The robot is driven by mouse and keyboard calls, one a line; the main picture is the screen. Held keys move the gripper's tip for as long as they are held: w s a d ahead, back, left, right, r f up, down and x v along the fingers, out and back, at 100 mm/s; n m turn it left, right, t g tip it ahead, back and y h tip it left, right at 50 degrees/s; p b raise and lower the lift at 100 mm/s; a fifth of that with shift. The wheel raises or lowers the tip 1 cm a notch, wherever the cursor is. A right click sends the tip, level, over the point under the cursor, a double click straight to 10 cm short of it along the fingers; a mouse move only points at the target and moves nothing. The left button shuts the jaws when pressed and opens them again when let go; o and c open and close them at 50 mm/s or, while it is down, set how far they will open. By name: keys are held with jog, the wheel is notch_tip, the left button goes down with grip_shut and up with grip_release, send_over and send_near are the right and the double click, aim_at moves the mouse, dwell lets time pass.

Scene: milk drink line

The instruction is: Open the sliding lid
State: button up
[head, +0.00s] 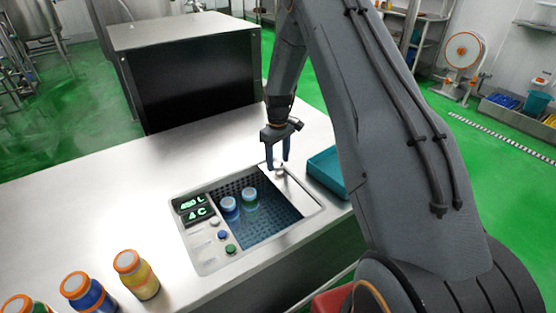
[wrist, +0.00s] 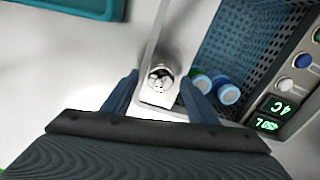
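The sliding lid (head: 293,192) is a pale metal panel at the right part of the cooler's opening, and the rest of the opening is uncovered. Its small round metal knob (wrist: 161,77) shows in the wrist view, and the lid (wrist: 184,28) runs away from it beside the opening. My gripper (head: 278,168) points down over the knob end of the lid. In the wrist view my gripper (wrist: 159,78) is open, with one dark blue finger on each side of the knob. Gaps show between the fingers and the knob. Finger height against the knob is hard to tell.
Bottles with light caps (head: 249,193) stand inside the perforated cooler well (head: 270,225). A control panel (head: 208,235) with buttons borders it. A teal tray (head: 326,172) lies close on the right. Several orange-capped bottles (head: 137,275) stand front left.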

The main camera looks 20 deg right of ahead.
notch_tip(320, 180, up, 6)
jog(key=shift+w+r+b, duration=0.1)
jog(key=shift+r+b, duration=0.1)
jog(key=shift+b, duration=0.5)
jog(key=shift+r, duration=0.7)
jog(key=s+a+r+m, duration=0.1)
jog(key=s+a+r, duration=0.1)
jog(key=s, duration=0.9)
jog(key=s+a+r+m, duration=0.2)
jog(key=s+r, duration=0.1)
jog(key=s, duration=0.8)
jog(key=s+a+r+m, duration=0.2)
jog(key=s+a+r, duration=0.1)
jog(key=s, duration=0.7)
jog(key=shift+s+r, duration=0.2)
jog(key=shift+s, duration=0.2)
jog(key=shift+a, duration=0.1)
